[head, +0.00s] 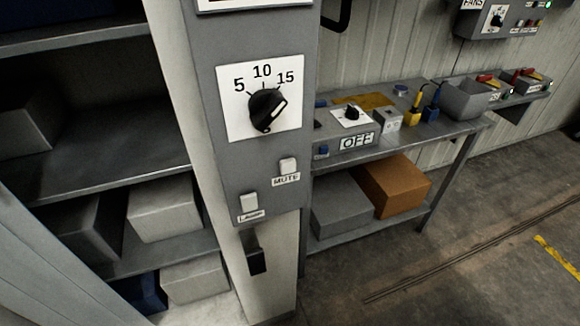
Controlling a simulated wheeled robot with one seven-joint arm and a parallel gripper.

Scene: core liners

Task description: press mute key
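The mute key (288,165) is a small white square button on a grey panel (230,170) fixed to a pillar. A label reading MUTE sits just below it. A similar white key (249,202), with a label that seems to read LAMP, is lower and to its left. A black rotary knob (266,110) on a white dial plate marked 5, 10 and 15 is above both keys. Nothing covers the mute key. My gripper is not in view.
Shelves (100,150) with grey boxes stand left of the pillar. A metal workbench (330,166) with an OFF box (358,141), tools and a grey bin (465,100) is to the right. An orange-brown box (392,187) lies on its lower shelf. Floor at right is clear.

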